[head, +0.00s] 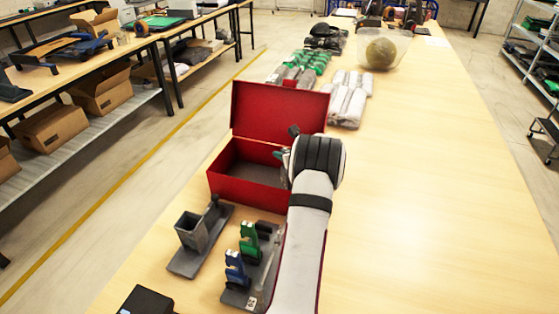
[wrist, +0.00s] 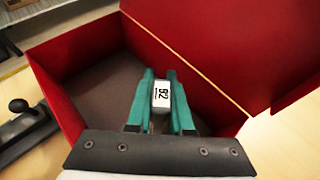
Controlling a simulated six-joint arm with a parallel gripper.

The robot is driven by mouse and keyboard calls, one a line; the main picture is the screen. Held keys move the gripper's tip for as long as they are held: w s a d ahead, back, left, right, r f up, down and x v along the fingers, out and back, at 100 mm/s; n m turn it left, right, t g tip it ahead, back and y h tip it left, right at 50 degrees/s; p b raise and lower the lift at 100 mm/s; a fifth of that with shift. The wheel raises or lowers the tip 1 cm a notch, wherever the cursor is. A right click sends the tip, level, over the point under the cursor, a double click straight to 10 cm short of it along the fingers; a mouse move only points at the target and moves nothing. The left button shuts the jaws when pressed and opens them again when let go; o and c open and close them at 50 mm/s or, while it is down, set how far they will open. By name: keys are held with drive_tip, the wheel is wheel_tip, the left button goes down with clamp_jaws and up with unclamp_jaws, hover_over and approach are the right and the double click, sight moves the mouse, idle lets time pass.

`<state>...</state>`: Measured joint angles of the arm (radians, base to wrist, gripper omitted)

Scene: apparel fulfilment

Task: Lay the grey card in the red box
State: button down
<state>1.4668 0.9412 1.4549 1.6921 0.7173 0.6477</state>
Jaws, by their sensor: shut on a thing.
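The red box (head: 228,187) stands open on the table in the head view, its lid (head: 281,112) raised at the back. In the wrist view its red wall (wrist: 52,92) and dark grey-brown floor (wrist: 100,75) show. My gripper (wrist: 161,78) has teal fingers over the box opening. They are shut on a small greyish piece with a white label (wrist: 161,95) marked B2, taken as the grey card. Most of the card is hidden between the fingers. In the head view my gripper (head: 286,154) is at the box's right side, and my wrist hides the card.
A grey holder (head: 192,231) and a rack with green (head: 250,240) and blue (head: 236,268) pieces stand in front of the box. Wrapped grey packages (head: 347,105) and a clear bowl with a ball (head: 381,53) lie behind. The table's right side is clear.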

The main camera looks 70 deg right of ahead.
drive_tip(key=shift+f, duration=0.75)
drive_tip(key=c, duration=0.8)
unclamp_jaws()
